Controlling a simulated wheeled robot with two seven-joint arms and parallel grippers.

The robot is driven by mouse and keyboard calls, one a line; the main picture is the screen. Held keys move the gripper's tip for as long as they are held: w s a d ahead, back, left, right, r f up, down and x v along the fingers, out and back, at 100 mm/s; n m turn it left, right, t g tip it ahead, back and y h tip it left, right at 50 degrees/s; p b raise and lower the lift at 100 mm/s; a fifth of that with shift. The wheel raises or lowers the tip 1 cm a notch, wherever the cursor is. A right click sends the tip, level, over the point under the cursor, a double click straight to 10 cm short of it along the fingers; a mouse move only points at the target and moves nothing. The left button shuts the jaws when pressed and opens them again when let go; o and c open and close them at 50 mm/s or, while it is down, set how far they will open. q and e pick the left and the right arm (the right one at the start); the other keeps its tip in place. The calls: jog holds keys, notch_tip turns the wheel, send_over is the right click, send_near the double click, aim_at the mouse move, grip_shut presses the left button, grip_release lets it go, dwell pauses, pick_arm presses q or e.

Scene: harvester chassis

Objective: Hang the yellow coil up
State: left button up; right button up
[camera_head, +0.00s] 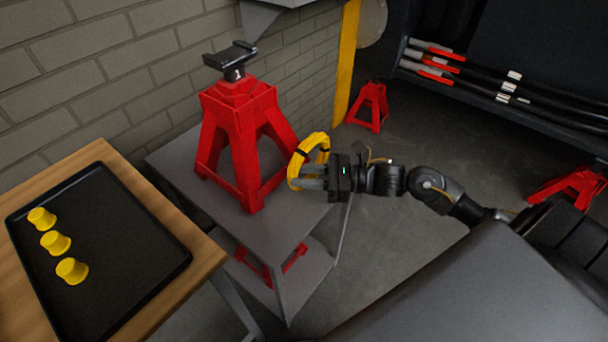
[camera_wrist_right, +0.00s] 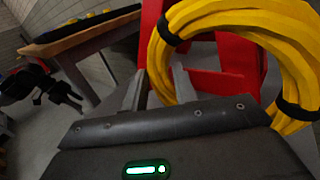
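The yellow coil (camera_head: 308,160) is a looped bundle with black ties. It is at my right gripper (camera_head: 312,183), just right of the large red jack stand (camera_head: 240,135), above the grey cart's right side. In the right wrist view, the coil (camera_wrist_right: 275,45) fills the upper right. One side of it runs between the grey fingers of my right gripper (camera_wrist_right: 160,90), which look shut on it. The left gripper (camera_wrist_right: 62,92) shows small and dark at the left of the right wrist view; its finger opening is unclear. It is not seen in the head view.
The jack stand has a dark saddle top (camera_head: 232,58) and stands on the grey cart (camera_head: 270,228). A wooden table (camera_head: 205,250) at left bears a black tray (camera_head: 130,285) with yellow cups (camera_head: 55,243). A rack with bars (camera_head: 500,85) is at upper right. A brick wall stands behind.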

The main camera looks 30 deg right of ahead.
jog(key=o, duration=0.4)
jog(key=shift+c, duration=0.2)
jog(key=shift+r, duration=0.1)
jog(key=shift+r, duration=0.1)
pick_arm(q)
jog(key=shift+s+a+r, duration=0.15)
jog(key=shift+s+r, duration=0.2)
jog(key=shift+s, duration=0.1)
pick_arm(e)
jog(key=v, duration=1.2)
jog(key=shift+d, duration=0.1)
